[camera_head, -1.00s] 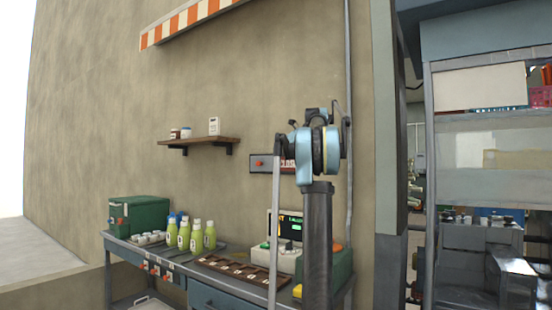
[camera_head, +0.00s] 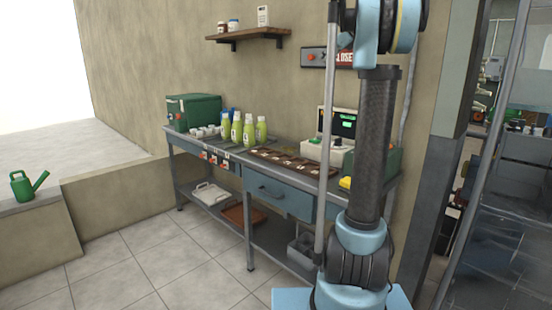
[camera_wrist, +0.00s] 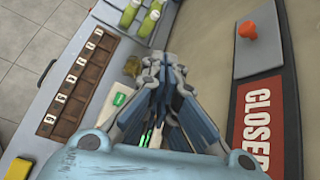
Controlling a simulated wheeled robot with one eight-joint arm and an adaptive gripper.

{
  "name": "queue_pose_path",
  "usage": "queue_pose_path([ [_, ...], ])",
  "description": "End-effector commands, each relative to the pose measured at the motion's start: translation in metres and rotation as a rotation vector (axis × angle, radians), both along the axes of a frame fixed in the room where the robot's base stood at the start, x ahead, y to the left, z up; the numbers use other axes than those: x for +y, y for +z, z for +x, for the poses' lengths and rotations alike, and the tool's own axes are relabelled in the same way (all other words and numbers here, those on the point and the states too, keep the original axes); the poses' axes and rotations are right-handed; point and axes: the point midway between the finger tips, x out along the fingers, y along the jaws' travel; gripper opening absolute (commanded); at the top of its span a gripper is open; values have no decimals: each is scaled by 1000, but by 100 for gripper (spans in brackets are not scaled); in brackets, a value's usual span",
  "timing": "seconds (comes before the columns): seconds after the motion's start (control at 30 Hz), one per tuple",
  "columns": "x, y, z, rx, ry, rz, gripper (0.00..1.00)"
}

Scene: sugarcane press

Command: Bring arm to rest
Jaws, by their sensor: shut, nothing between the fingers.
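My gripper (camera_wrist: 160,75) shows in the wrist view, with its fingers drawn together and nothing between them. It is over the bench, in front of the wall, with the red CLOSED sign (camera_wrist: 258,125) to its right. In the head view my arm stands upright at the right of centre, its black link rising from a light blue base. The upper joint is cut by the top edge. The gripper itself is not visible in the head view.
A grey workbench (camera_head: 285,203) runs along the wall with green bottles (camera_head: 249,130), a brown compartment tray (camera_head: 285,162) and a green box (camera_head: 193,111). A wooden shelf (camera_head: 245,37) hangs above. A watering can (camera_head: 27,186) sits on a ledge. The tiled floor at front left is clear.

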Motion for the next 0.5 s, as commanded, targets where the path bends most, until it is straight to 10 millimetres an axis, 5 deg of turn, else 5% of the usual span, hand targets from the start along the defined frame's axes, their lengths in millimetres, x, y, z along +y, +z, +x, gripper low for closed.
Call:
queue_pose_path([
  [0.5, 59, -152, -180, -122, 548, -563, 0],
])
